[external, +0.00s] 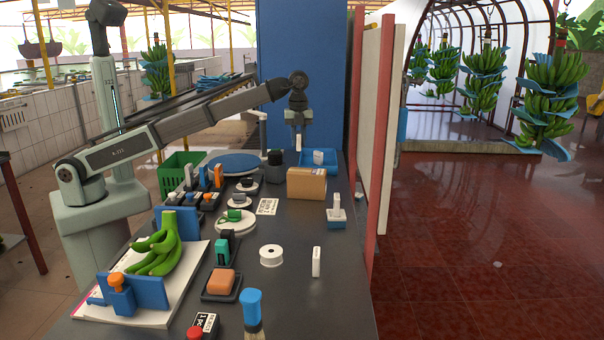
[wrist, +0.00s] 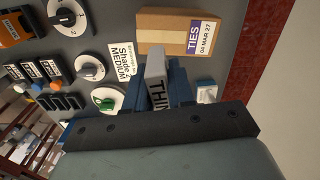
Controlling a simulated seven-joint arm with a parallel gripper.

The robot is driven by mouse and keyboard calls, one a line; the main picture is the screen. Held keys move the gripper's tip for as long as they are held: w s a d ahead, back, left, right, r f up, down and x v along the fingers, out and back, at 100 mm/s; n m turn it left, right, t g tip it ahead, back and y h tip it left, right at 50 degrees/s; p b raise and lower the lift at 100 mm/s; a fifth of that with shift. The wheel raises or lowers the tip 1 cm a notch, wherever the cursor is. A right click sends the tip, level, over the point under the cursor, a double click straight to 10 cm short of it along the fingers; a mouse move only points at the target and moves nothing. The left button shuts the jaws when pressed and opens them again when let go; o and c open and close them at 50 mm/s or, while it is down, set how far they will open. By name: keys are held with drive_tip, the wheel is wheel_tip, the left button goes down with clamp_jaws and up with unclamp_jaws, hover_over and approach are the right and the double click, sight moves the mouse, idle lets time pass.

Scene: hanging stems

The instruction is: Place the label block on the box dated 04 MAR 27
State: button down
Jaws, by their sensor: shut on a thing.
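A brown cardboard box (external: 307,184) stands on the dark bench. In the wrist view the box (wrist: 166,31) carries a label reading "TIES" and "04 MAR 27". My gripper (external: 298,136) hangs in the air, pointing down, toward the far end of the bench. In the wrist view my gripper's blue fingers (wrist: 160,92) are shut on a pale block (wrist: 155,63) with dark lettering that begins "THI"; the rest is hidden. In the external view the held block (external: 298,143) shows as a small white piece below the gripper, apart from the box.
A blue tray (external: 328,155) lies behind the box. A white-and-blue stand (external: 336,215) is at its front right. A red-and-white partition (external: 371,130) borders the bench's right side.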

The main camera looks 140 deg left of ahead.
sight(307, 171)
wheel_tip(307, 171, up, 2)
drive_tip(key=w+a+m, duration=0.1)
drive_tip(key=w+a, duration=0.1)
drive_tip(key=a, duration=0.1)
drive_tip(key=shift+d+f, duration=0.15)
drive_tip(key=shift+f, duration=2.4)
drive_tip(key=shift+d+f, duration=0.15)
drive_tip(key=shift+f, duration=2.35)
drive_tip(key=shift+f, duration=0.1)
drive_tip(key=c, duration=1)
unclamp_jaws()
wheel_tip(307, 171, up, 12)
drive_tip(key=shift+r, duration=0.1)
